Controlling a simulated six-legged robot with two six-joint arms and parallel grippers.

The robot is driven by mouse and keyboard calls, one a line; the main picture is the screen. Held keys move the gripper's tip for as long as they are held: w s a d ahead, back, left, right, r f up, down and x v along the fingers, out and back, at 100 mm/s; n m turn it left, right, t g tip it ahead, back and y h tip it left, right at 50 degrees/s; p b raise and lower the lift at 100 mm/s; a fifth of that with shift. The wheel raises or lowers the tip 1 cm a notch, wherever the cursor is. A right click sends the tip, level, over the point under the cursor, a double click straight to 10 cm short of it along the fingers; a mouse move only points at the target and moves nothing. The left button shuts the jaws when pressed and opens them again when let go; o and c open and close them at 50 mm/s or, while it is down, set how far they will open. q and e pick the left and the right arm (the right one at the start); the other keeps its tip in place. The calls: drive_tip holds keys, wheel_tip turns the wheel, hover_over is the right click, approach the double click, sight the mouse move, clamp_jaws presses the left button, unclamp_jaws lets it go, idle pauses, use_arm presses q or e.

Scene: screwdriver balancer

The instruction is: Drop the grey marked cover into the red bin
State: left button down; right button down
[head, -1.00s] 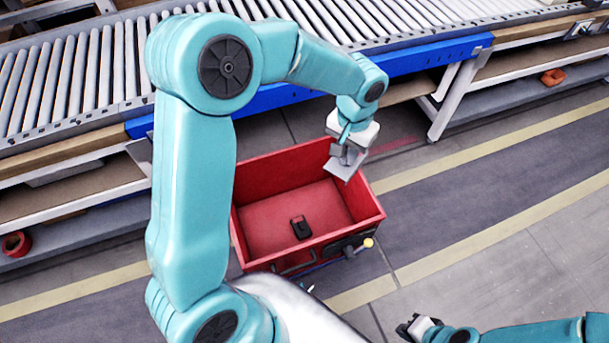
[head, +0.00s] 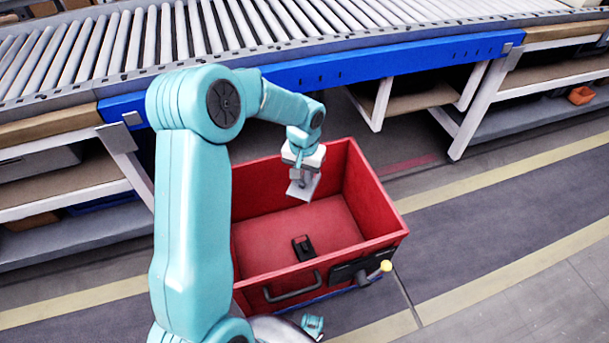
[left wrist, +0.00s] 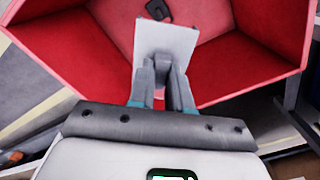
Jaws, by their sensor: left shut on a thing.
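My left gripper (head: 303,176) is shut on the grey cover (head: 304,189), a flat light-grey plate, and holds it over the red bin (head: 378,204). In the left wrist view the cover (left wrist: 166,40) sticks out past the fingers (left wrist: 161,78), with the bin's inside (left wrist: 228,62) beyond it. I see no mark on the face that shows. A small black object (head: 303,248) lies on the bin floor; it also shows in the left wrist view (left wrist: 159,10). My right gripper is not in view.
A roller conveyor with a blue side rail (head: 385,63) runs behind the bin, with shelves beneath it. The floor to the right, with yellow lines, is clear.

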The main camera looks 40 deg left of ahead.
sight(304, 184)
use_arm(q)
wheel_tip(304, 184, down, 4)
drive_tip(key=shift+r+b, duration=0.15)
drive_tip(key=shift+b, duration=0.9)
drive_tip(key=shift+r, duration=0.1)
drive_tip(key=c, duration=1)
unclamp_jaws()
wheel_tip(304, 184, up, 16)
drive_tip(key=p, duration=0.5)
drive_tip(key=shift+r, duration=0.15)
